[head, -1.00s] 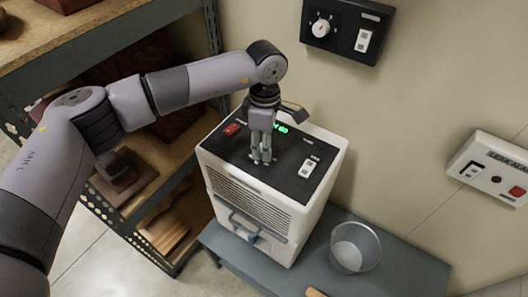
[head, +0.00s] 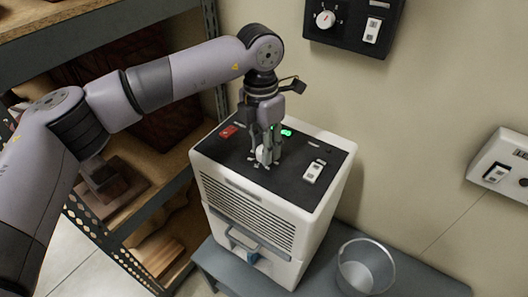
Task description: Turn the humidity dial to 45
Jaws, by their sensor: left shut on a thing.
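The white dehumidifier (head: 199,172) stands on a grey bench and has a black top panel (head: 318,150). My left gripper (head: 265,158) points down at the middle of this panel, shut on the small white humidity dial (head: 262,155). The fingers hide most of the dial, and its pointer and scale marks cannot be read. A green lit display (head: 286,132) shows behind the fingers, partly covered, and its digits are not legible. My right gripper is not in view.
On the panel are a red switch (head: 229,131) and a white rocker switch (head: 314,171). A black wall box with another dial (head: 325,19) hangs above. Shelving (head: 214,60) is close on the left.

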